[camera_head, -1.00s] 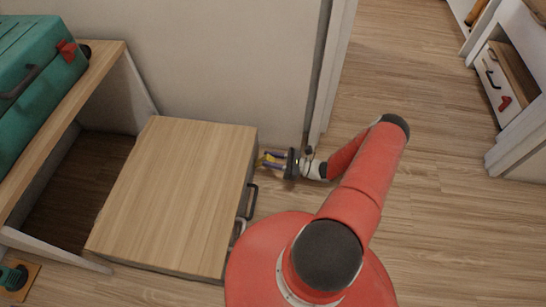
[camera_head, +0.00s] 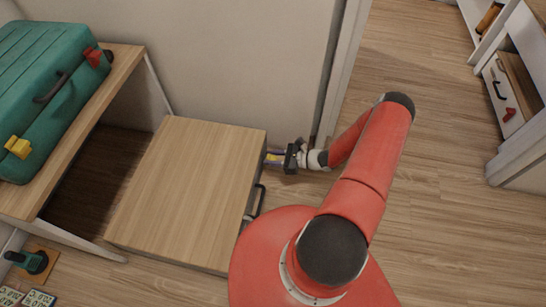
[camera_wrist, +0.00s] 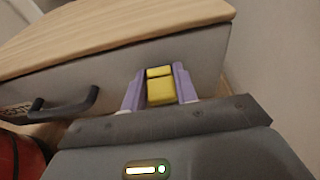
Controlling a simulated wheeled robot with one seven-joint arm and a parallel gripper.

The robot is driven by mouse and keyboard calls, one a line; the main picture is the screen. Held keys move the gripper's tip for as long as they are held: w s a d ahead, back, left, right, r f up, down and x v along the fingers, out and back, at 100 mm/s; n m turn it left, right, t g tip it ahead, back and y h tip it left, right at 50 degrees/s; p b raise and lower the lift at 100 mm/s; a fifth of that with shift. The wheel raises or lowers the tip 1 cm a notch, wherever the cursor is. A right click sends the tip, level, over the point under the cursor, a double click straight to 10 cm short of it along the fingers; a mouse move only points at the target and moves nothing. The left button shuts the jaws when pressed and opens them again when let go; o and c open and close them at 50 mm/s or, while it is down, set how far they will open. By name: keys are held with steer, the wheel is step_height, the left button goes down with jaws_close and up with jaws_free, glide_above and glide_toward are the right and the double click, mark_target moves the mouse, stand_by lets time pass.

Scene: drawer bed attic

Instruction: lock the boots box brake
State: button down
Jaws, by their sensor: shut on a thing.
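The box (camera_head: 190,185) has a wooden top and a grey front, and stands on the floor half out of the bed frame. I take it to be the boots box. A yellow piece (camera_wrist: 160,88), apparently its brake, sits on the front just under the top's edge. My gripper (camera_head: 270,157) is at the far end of that front. In the wrist view its purple fingers stand on either side of the yellow piece, shut on it. The black handle (camera_wrist: 62,106) is left of the fingers there.
A wall (camera_head: 220,60) runs close behind the box and my gripper. A green suitcase (camera_head: 60,85) lies on the wooden bed ledge (camera_head: 115,70) at left. A green-handled item (camera_head: 32,262) lies at lower left. The wooden floor (camera_head: 430,190) to the right is clear.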

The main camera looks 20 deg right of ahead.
steer(key=c, duration=1.1)
jaws_free()
steer(key=v, duration=0.7)
steer(key=shift+s+d+r, duration=0.1)
steer(key=shift+s+d, duration=0.1)
steer(key=shift+d, duration=0.1)
